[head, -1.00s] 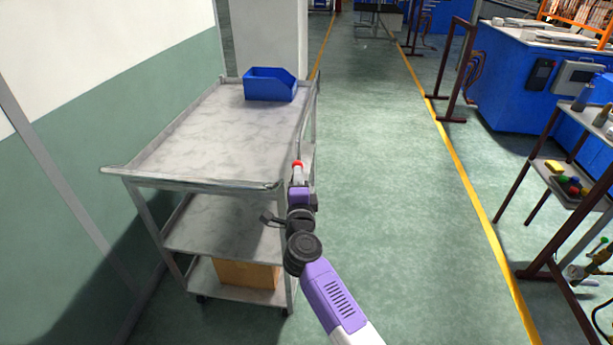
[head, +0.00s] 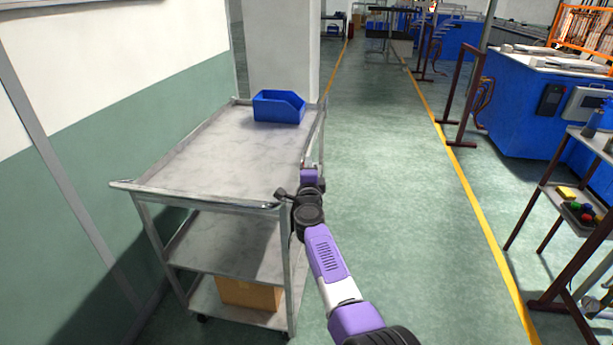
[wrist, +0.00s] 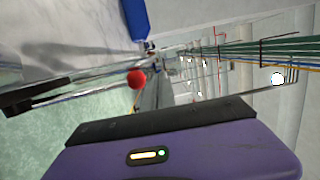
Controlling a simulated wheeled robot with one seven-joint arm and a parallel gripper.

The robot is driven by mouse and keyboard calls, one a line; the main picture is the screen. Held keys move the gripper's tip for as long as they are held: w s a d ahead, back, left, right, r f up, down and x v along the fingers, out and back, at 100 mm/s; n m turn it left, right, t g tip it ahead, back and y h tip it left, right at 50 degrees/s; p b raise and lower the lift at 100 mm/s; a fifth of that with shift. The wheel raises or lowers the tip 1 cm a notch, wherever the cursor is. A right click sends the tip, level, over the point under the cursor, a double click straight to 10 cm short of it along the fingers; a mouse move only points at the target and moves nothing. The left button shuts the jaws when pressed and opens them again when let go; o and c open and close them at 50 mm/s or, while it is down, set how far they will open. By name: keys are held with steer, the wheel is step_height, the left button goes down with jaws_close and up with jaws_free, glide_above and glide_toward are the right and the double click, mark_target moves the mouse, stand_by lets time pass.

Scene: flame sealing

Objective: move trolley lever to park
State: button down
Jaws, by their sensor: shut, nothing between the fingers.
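The grey metal trolley (head: 215,150) stands against the wall at left in the head view. A round red knob (wrist: 136,79) shows in the wrist view, just beyond my gripper, beside the trolley's edge. I take it for the lever's end; the lever's shaft is not clear. In the head view my gripper (head: 309,163) is at the trolley's right side, near the top shelf's level, and my arm hides the knob. My gripper is shut and empty. Whether it touches the knob cannot be told.
A blue bin (head: 278,107) sits at the far end of the trolley's top. A cardboard box (head: 250,293) is on its lowest shelf. The green aisle floor (head: 400,200) to the right is clear, up to a rack (head: 575,210) at the far right.

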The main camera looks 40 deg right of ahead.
steer(key=shift+w+d+f+b, duration=0.25)
steer(key=shift+w+d+b, duration=0.3)
steer(key=shift+d, duration=0.2)
steer(key=shift+r, duration=0.1)
steer(key=s+a+r+p, duration=0.5)
steer(key=s+r+p, duration=0.2)
steer(key=r+p, duration=0.3)
steer(key=shift+s+a+p, duration=0.3)
steer(key=shift+p, duration=0.4)
steer(key=shift+r, duration=0.15)
stand_by(0.3)
